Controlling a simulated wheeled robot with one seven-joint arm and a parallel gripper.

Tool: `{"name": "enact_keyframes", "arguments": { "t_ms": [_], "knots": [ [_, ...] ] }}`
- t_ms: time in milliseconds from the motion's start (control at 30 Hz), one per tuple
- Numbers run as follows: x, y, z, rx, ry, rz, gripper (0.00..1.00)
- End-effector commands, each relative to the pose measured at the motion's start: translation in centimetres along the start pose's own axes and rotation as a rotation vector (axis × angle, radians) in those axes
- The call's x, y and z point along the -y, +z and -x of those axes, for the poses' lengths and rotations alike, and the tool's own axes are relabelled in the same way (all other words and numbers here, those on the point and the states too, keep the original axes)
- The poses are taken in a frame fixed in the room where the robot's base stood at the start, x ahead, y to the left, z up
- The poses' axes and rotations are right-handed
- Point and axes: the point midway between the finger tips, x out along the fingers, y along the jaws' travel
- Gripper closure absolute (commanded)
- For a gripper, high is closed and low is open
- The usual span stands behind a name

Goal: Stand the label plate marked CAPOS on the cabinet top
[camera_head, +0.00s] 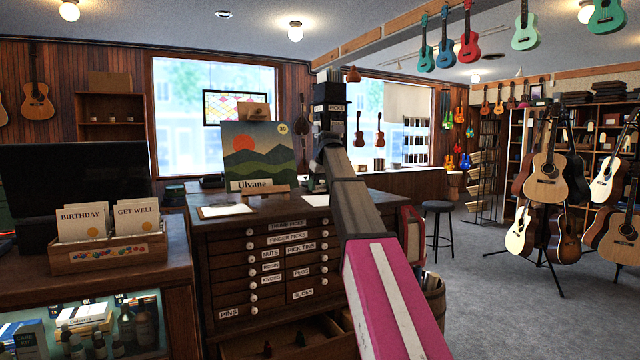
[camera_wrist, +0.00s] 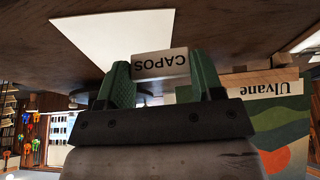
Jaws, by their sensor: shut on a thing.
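The CAPOS label plate (camera_wrist: 160,64) is a small white plate with black letters, upside down in the wrist view. My gripper (camera_wrist: 162,80) is shut on it, with a green finger on each side. In the head view, my gripper (camera_head: 318,180) is over the back right part of the cabinet top (camera_head: 270,209), mostly behind my arm, and the plate is hidden. The cabinet top (camera_wrist: 60,70) fills the upper part of the wrist view. I cannot tell whether the plate touches it.
The Ulvane picture (camera_head: 258,153) stands on a wooden stand (camera_head: 267,193) left of my gripper. A white sheet (camera_head: 315,200) lies close by, and a clipboard (camera_head: 225,211) lies at the front left. A dark box tower (camera_head: 328,105) rises behind my gripper.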

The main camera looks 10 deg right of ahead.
Motion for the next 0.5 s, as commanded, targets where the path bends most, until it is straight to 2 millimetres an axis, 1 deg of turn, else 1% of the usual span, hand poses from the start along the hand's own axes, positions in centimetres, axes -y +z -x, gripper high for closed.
{"name": "enact_keyframes", "arguments": {
  "t_ms": [500],
  "knots": [
    [0.0,1.4,-3.3,0.0,0.0,0.0,0.62]
  ]
}}
